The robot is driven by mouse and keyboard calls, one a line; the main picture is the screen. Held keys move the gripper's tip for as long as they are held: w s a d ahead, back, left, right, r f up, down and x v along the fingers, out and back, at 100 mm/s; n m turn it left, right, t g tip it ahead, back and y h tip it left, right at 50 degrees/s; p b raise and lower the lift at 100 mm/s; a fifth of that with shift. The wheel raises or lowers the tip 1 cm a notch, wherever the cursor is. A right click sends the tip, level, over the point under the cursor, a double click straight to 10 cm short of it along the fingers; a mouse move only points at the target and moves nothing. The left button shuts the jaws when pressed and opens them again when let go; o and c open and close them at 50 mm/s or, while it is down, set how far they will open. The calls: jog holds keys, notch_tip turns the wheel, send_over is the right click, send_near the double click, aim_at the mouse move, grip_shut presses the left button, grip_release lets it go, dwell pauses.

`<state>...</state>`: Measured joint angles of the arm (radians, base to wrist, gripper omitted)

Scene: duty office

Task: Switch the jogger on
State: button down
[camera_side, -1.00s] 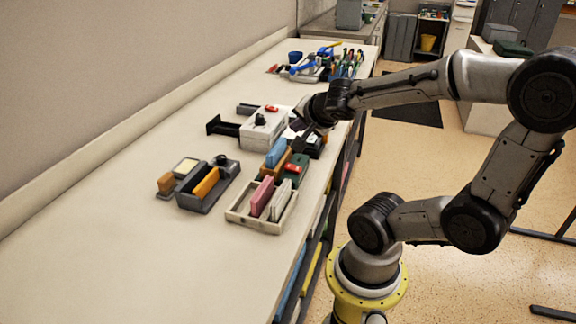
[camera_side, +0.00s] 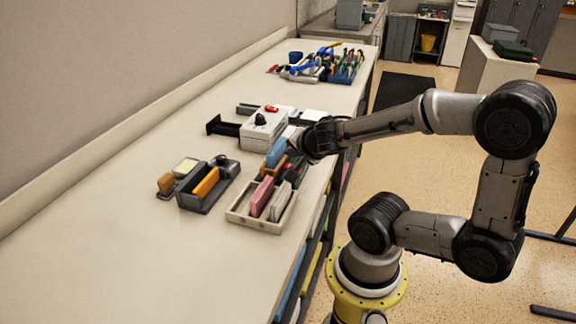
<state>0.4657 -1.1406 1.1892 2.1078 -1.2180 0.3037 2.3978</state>
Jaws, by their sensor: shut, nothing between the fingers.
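My gripper (camera_side: 294,146) is over the right side of the bench, at the right of the blue block and above the orange-brown one. By sight its fingers are small and dark; they look shut and empty. Below it is a dark unit with a bit of red (camera_side: 291,171), mostly hidden by my gripper and wrist. A white box (camera_side: 262,131) with a black knob (camera_side: 260,119) and a red switch-like part (camera_side: 271,108) stands behind, to the left, apart from my gripper. I cannot tell which of these units is the jogger or how its switch is set.
The blue block (camera_side: 277,151) stands close to my gripper. In front is a cream tray (camera_side: 238,216) with pink and white blocks. A grey holder (camera_side: 193,200) with an orange block stands left. Tools (camera_side: 320,68) lie at the far end. The bench's front left is clear.

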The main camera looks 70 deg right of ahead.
jog(key=shift+w+f, duration=0.1)
jog(key=shift+f, duration=0.5)
dwell(1.7)
jog(key=shift+w+f, duration=0.1)
jog(key=shift+f, duration=0.3)
